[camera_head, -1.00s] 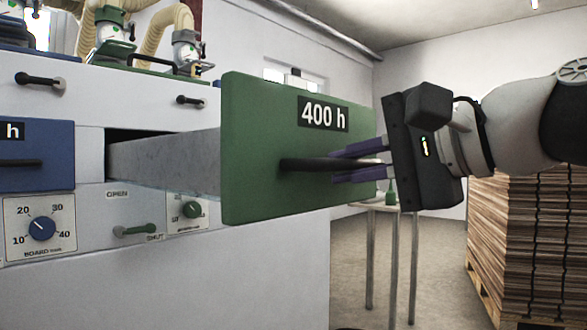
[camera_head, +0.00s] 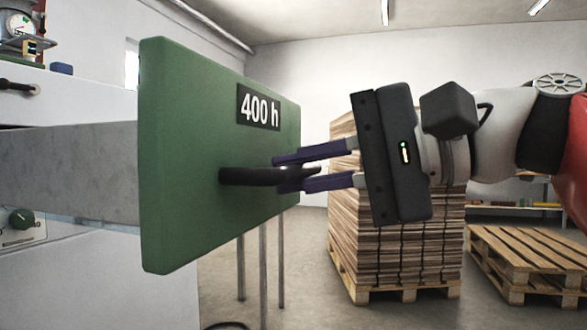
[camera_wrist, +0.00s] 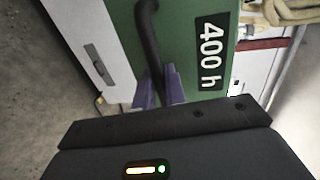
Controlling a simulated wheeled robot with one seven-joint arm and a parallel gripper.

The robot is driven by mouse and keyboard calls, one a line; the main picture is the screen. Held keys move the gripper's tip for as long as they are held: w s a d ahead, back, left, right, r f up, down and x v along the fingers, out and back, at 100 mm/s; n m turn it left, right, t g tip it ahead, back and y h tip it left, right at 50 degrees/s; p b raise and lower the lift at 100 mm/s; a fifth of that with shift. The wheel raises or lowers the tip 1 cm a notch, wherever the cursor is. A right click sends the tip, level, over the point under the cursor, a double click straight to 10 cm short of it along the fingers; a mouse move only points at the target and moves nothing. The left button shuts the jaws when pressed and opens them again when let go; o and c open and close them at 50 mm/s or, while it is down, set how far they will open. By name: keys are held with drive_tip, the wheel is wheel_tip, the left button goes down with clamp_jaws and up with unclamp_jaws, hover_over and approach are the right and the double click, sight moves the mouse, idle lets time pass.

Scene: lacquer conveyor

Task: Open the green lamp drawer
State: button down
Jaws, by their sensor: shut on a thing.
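The green drawer (camera_head: 190,130), marked "400 h", stands pulled far out from the white machine on the left of the head view. Its grey side wall (camera_head: 70,170) shows behind the front panel. A dark bar handle (camera_head: 240,176) sticks out of the green front. My gripper (camera_head: 290,170) reaches it from the right, with its purple fingers shut on the handle. In the wrist view the fingers (camera_wrist: 158,88) close around the dark handle (camera_wrist: 148,40), beside the "400 h" label (camera_wrist: 209,52). The drawer's inside is hidden.
A stack of boards (camera_head: 345,240) on a pallet stands behind my gripper. An empty pallet (camera_head: 530,260) lies at right. Bare floor shows between them.

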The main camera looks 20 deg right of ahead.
drive_tip(key=c, duration=1.9)
unclamp_jaws()
drive_tip(key=shift+s+d+f, duration=0.2)
drive_tip(key=shift+d, duration=0.1)
drive_tip(key=shift+o, duration=1.1)
drive_tip(key=shift+s+d, duration=0.15)
drive_tip(key=shift+d, duration=0.1)
drive_tip(key=shift+o, duration=0.8)
drive_tip(key=shift+a+r, duration=0.1)
drive_tip(key=p+v, duration=0.1)
drive_tip(key=v, duration=0.6)
drive_tip(key=shift+s+d, duration=0.25)
drive_tip(key=shift+d, duration=0.05)
drive_tip(key=shift+r, duration=0.1)
